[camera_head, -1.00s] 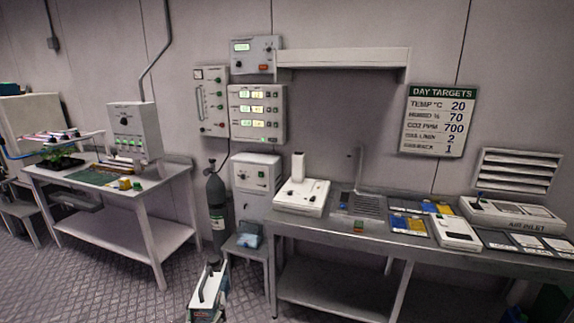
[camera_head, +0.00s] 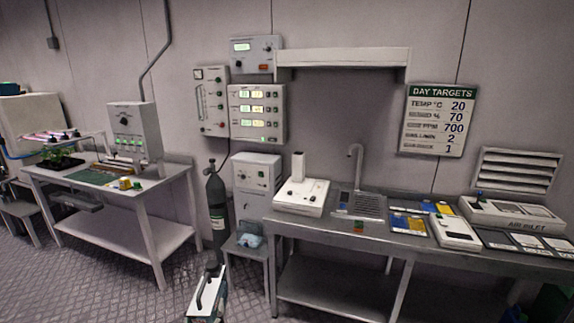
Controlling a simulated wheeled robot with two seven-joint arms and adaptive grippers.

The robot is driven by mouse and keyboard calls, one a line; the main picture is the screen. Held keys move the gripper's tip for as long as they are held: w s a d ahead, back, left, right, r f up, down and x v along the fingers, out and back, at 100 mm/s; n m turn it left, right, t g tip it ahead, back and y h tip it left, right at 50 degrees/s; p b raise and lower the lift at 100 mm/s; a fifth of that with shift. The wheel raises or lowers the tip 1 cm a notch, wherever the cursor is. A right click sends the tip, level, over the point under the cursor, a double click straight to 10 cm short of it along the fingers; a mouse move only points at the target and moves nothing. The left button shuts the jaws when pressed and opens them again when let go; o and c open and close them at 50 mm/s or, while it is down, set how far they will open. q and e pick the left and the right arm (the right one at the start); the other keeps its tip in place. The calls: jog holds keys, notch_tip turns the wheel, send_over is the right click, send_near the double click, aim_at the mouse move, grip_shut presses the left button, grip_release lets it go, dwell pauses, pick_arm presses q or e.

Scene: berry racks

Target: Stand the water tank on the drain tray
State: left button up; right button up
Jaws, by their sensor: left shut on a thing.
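A white, boxy thing with a dark handle-like strip and a teal side, which I take to be the water tank (camera_head: 201,305), is at the bottom edge, left of the bench. My left gripper (camera_head: 210,279) is at its top, shut on it; the fingers are small and dark, and the lower part of the tank is cut off by the frame. The drain tray (camera_head: 365,206), a grey ribbed plate, lies on the right-hand bench below a curved grey tap. The held tank is well apart from it, lower and to the left. My right gripper is not in view.
A white device (camera_head: 301,197) stands left of the drain tray. Blue and yellow trays (camera_head: 409,223) lie to its right. A stool (camera_head: 246,250) with a pale blue thing and a dark gas cylinder (camera_head: 217,207) stand left of the bench (camera_head: 330,236). The drain tray looks clear.

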pick_arm(q)
jog(key=shift+s+d+f, duration=0.1)
jog(key=shift+s+f, duration=0.3)
jog(key=shift+f, duration=0.25)
jog(key=shift+s+f, duration=0.4)
jog(key=shift+f, duration=0.25)
jog(key=shift+s+f, duration=0.85)
jog(key=shift+f, duration=0.15)
jog(key=shift+w+d, duration=0.1)
jog(key=shift+w, duration=0.05)
